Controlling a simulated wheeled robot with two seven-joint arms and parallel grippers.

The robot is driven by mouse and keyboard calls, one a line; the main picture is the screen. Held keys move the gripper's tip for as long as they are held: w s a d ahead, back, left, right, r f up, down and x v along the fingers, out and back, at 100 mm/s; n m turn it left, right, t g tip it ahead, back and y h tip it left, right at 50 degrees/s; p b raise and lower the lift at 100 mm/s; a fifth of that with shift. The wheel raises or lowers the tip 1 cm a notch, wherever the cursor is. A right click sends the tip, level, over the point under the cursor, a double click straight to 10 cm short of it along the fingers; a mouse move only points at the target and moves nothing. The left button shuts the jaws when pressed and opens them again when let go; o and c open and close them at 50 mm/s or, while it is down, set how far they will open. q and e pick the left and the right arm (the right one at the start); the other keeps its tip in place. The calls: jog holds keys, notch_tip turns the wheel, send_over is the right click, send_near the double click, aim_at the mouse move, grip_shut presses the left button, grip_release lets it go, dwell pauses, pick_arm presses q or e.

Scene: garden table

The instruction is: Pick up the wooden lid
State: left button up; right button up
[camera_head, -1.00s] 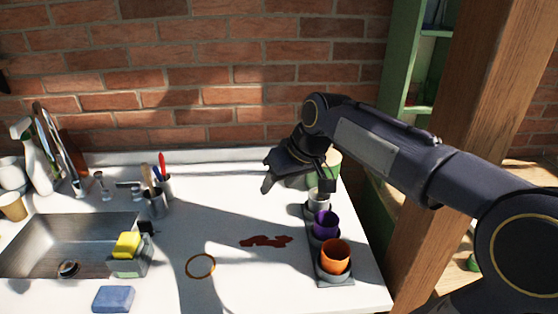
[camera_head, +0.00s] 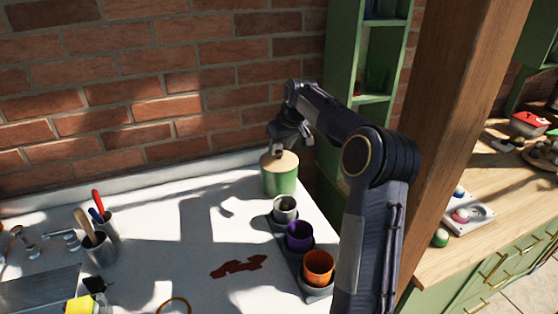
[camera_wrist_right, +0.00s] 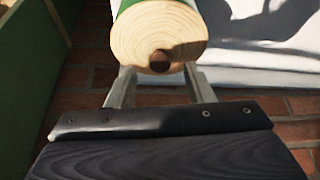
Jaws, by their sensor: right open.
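The wooden lid (camera_head: 280,161) sits on top of a green canister (camera_head: 281,182) at the back right of the counter. In the right wrist view the round lid (camera_wrist_right: 150,30) shows pale wood grain with a dark brown knob (camera_wrist_right: 159,61). My right gripper (camera_head: 277,145) is just above the lid. In the wrist view its two open fingers (camera_wrist_right: 158,76) lie on either side of the knob, near its level. I cannot tell whether they touch it. My left gripper is not in view.
In front of the canister stand a grey cup (camera_head: 285,209), a purple cup (camera_head: 299,236) and an orange cup (camera_head: 318,266) on a dark tray. A dark red stain (camera_head: 238,266) lies left of them. The brick wall (camera_head: 180,100) rises behind the counter.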

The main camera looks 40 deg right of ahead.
jog(key=shift+x, duration=1)
grip_shut()
jog(key=shift+r, duration=0.1)
